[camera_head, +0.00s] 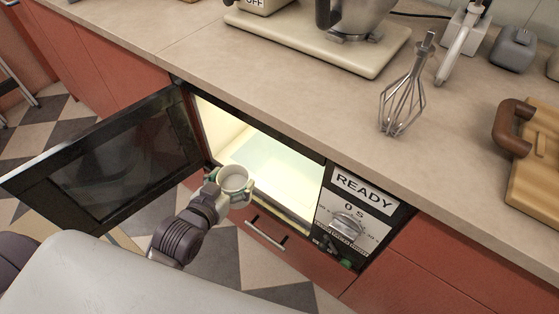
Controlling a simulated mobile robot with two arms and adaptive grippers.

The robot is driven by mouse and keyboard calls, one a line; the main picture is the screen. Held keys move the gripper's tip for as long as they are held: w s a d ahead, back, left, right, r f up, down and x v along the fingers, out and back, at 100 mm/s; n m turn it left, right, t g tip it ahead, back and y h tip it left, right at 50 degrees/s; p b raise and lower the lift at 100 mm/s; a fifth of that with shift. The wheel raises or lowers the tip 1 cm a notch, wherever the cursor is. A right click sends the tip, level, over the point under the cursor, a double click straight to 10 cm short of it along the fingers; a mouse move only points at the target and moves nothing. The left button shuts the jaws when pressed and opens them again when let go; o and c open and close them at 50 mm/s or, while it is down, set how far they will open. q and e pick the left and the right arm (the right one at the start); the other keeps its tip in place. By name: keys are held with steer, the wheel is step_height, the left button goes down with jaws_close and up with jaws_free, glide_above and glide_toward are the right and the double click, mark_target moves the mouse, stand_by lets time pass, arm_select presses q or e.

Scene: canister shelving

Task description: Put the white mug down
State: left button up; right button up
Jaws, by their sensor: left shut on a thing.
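The white mug (233,179) is upright in my left gripper (232,190), which is shut on it. Mug and gripper are at the opening of a lit microwave (268,172) built in under the counter. The microwave door (110,160) stands wide open to the left. Inside, a pale plate or floor is visible and looks empty. I cannot tell how far the mug is inside the opening. My right gripper does not show.
The counter (290,90) holds a mixer base (320,40), a whisk (404,95), and a wooden board (540,170) with a brown handle. The panel reads READY (363,190). A drawer handle (265,233) is below the opening.

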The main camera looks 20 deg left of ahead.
arm_select(q)
steer(key=w+d+b, duration=0.1)
steer(key=w+d, duration=0.2)
steer(key=w, duration=0.5)
steer(key=w+d+b, duration=0.1)
steer(key=w+d, duration=0.2)
steer(key=w, duration=0.6)
steer(key=f+b, duration=0.1)
steer(key=f, duration=0.5)
steer(key=shift+s+f+b, duration=0.2)
steer(key=shift+f+b, duration=0.05)
steer(key=shift+b, duration=0.15)
steer(key=shift+w+d+f, duration=0.1)
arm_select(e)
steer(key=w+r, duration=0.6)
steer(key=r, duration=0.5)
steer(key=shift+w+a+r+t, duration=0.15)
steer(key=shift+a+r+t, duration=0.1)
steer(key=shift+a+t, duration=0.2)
arm_select(q)
steer(key=shift+f, duration=0.1)
steer(key=o, duration=1.5)
steer(key=shift+f, duration=0.15)
